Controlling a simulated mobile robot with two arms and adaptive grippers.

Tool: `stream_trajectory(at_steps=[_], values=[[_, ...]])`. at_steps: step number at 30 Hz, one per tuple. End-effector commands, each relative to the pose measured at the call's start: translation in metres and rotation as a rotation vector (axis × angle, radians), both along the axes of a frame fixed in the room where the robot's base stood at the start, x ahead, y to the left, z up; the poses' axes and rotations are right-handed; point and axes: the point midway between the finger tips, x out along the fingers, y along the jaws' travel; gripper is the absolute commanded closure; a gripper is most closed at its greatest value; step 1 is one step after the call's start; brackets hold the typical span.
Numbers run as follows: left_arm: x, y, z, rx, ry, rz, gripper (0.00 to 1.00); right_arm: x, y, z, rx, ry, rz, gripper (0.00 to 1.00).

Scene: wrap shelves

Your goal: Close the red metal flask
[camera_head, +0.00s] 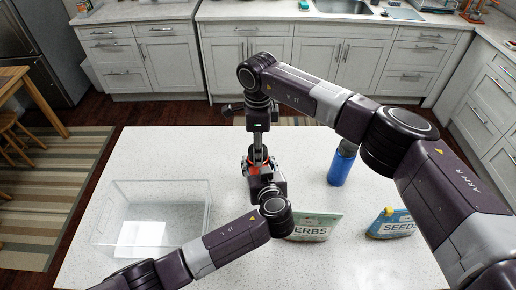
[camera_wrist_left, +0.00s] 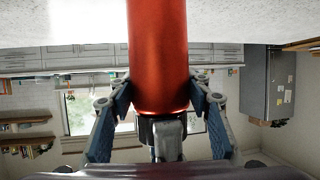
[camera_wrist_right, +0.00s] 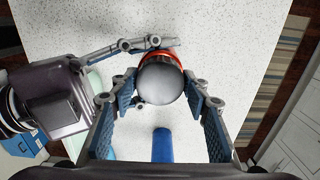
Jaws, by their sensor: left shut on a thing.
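The red metal flask (camera_wrist_left: 158,50) stands upright in my left gripper (camera_wrist_left: 160,95), which is shut around its body. In the head view only a little of the flask's red (camera_head: 247,161) shows between the two grippers. A round grey cap (camera_wrist_right: 160,83) covers the red flask's top in the right wrist view. My right gripper (camera_wrist_right: 160,88) points down from above, with one finger on each side of the cap. The fingertips are very close to the cap; I cannot tell whether they press on it. Whether the cap is seated is hidden.
A clear open bin (camera_head: 203,205) stands at the table's left. A blue bottle (camera_head: 340,167) stands right of the flask. A herbs packet (camera_head: 318,228) and a seeds packet (camera_head: 390,224) are at the front right. The white table (camera_head: 170,150) is bare at the back left.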

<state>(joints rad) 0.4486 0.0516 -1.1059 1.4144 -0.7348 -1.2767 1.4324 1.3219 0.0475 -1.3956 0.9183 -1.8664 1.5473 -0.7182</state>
Motion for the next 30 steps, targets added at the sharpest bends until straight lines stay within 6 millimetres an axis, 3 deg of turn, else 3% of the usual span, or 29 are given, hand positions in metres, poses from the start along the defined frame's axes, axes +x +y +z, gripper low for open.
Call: stream_trajectory(at_steps=[7, 11, 20, 24, 25, 30], values=[[0.0003, -0.0001, 0.0006, 0.000, -0.001, 0.000, 1.00, 0.0000, -0.0001, 0.0003, 0.000, 0.000, 0.000, 0.87], [0.0003, -0.0001, 0.0006, 0.000, -0.001, 0.000, 1.00, 0.0000, -0.0001, 0.0003, 0.000, 0.000, -0.046, 0.87], [0.0003, 0.0000, 0.0006, 0.000, -0.001, 0.000, 1.00, 0.0000, 0.0000, 0.0000, 0.000, 0.000, -0.451, 0.87], [0.0003, -0.0001, 0.0006, 0.000, -0.001, 0.000, 1.00, 0.0000, 0.0001, 0.0000, 0.000, 0.000, -0.449, 0.87], [0.0003, -0.0001, 0.0006, 0.000, -0.001, 0.000, 1.00, 0.0000, 0.0001, 0.0000, 0.000, 0.000, -0.449, 0.56], [0.0003, -0.0001, 0.0006, 0.000, -0.001, 0.000, 1.00, -0.0001, 0.0001, 0.0000, 0.000, 0.000, -0.447, 0.40]])
